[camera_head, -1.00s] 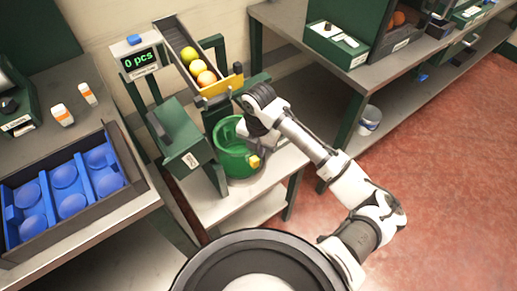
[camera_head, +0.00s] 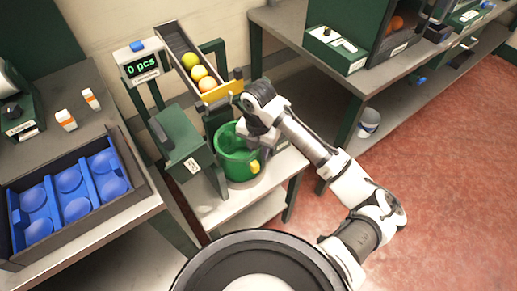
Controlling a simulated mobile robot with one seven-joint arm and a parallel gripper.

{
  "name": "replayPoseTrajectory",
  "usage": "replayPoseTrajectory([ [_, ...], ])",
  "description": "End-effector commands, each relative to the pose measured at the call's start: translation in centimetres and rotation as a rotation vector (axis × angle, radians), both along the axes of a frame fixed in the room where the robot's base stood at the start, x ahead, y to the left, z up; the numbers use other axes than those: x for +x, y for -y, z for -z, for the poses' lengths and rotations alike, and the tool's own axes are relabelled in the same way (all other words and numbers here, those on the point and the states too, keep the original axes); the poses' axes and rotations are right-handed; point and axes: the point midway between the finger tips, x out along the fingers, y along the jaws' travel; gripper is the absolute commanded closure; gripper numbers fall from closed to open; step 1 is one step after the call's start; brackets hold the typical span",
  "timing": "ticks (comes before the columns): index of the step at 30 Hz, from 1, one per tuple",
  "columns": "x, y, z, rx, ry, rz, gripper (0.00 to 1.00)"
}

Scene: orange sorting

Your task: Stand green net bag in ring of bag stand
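The green net bag (camera_head: 233,165) appears as a round, open-topped green shape with a yellow piece on its front right. It stands upright on the small table below the sloping chute. I cannot clearly separate the ring of the bag stand from the bag's rim, so whether the bag sits inside the ring is unclear. My gripper (camera_head: 262,142) is at the right side of the bag's rim, pointing down. Its fingers are small and partly hidden by my wrist, so neither their opening nor contact with the bag can be told.
The chute (camera_head: 183,42) holds several yellow and orange fruits behind a yellow gate (camera_head: 222,98). A green box (camera_head: 183,140) stands close left of the bag. A counter display (camera_head: 142,66) reads "0 pcs". A blue tray (camera_head: 70,190) lies at left. The red floor at right is clear.

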Motion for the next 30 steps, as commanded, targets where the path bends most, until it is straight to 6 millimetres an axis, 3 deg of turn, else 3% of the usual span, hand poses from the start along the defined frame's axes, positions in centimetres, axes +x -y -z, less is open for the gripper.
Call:
replayPoseTrajectory([
  [21, 0.0, 0.0, -6.1, 0.001, 0.0, -0.001, 0.69],
  [30, 0.0, 0.0, -6.5, 0.0, 0.0, -0.001, 0.69],
])
